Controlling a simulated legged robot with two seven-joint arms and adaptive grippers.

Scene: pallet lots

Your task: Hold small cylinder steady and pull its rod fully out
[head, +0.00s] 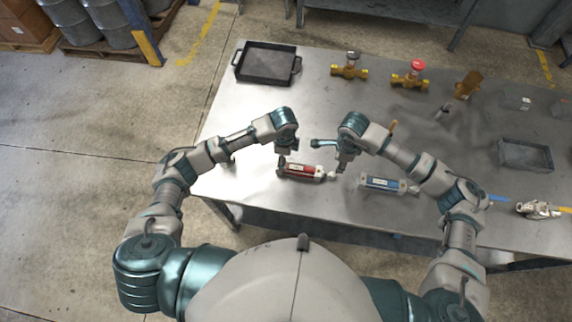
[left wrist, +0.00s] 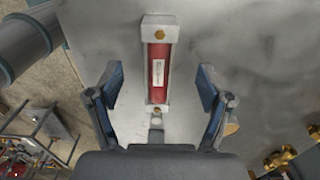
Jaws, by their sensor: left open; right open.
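A red cylinder (head: 300,172) with pale end blocks and a white label lies near the table's front edge. Its short rod end (head: 332,176) points right. In the left wrist view the red cylinder (left wrist: 158,72) lies lengthwise between the spread fingers of my left gripper (left wrist: 158,88), touching neither. In the head view my left gripper (head: 281,158) is open above the cylinder's left end, partly hidden by its wrist. My right gripper (head: 341,166) is open, pointing down close to the rod end; contact cannot be told. A blue cylinder (head: 381,183) lies further right.
The metal table (head: 235,120) also holds a black tray (head: 268,80) at back left, brass valves (head: 349,66) along the back and a grey bin (head: 525,154) at right. A small metal fitting (head: 537,210) lies at front right. The table's middle is mostly clear.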

